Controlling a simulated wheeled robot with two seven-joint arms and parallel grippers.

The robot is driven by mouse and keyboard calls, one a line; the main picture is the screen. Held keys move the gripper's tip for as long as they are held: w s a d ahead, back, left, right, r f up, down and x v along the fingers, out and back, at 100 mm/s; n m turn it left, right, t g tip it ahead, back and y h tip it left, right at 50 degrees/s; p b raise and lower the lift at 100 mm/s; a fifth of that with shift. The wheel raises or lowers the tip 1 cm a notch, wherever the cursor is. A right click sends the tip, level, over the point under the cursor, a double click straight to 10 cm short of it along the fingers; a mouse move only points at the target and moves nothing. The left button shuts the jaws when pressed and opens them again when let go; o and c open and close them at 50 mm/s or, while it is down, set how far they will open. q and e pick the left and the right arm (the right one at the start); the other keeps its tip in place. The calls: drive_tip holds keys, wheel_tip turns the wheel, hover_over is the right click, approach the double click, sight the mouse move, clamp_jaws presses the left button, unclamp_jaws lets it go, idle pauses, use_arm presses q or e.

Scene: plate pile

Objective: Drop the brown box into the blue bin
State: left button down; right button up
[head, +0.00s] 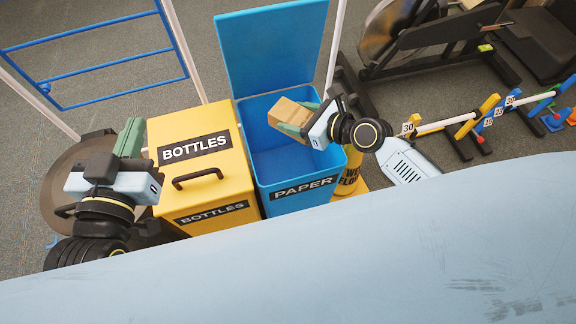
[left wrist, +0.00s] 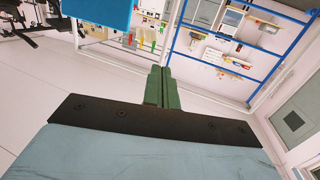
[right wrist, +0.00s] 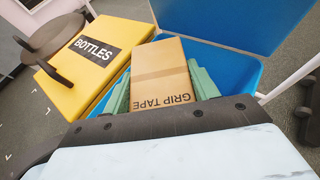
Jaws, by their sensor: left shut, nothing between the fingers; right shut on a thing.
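The brown box (head: 288,112) is held by my right gripper (head: 300,119) over the open blue bin (head: 304,199), which is labelled PAPER. In the right wrist view the box (right wrist: 160,75) reads GRIP TAPE and sits between the two green fingers (right wrist: 160,90). The blue bin's interior (right wrist: 228,62) shows behind and below it. The bin's lid stands up at the back. My left gripper (head: 131,138) is shut and empty, left of the yellow bin. Its closed green fingers also show in the left wrist view (left wrist: 162,88).
A yellow bin (head: 190,185) labelled BOTTLES, with a closed lid and a dark handle, stands directly left of the blue bin. A yellow floor sign (head: 351,172) is at its right. Exercise equipment and small hurdles (head: 470,125) stand further right. A blue-barred frame (head: 100,66) is at the back left.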

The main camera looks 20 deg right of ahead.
drive_tip(key=o, duration=1)
drive_tip(key=shift+s, duration=0.1)
drive_tip(key=p+v, duration=0.2)
drive_tip(key=v, duration=0.3)
drive_tip(key=shift+d+r, duration=0.1)
drive_tip(key=shift+r, duration=0.05)
use_arm(q)
drive_tip(key=s+a+f+g+y+p, duration=0.2)
drive_tip(key=s+a+f+g+y, duration=0.2)
drive_tip(key=s+f+g, duration=0.6)
drive_tip(key=shift+s+a+f+n+g, duration=0.35)
drive_tip(key=shift+a+f+g, duration=0.5)
drive_tip(key=shift+f, duration=0.65)
use_arm(e)
drive_tip(key=shift+v, duration=4.05)
use_arm(q)
drive_tip(key=shift+a, duration=0.1)
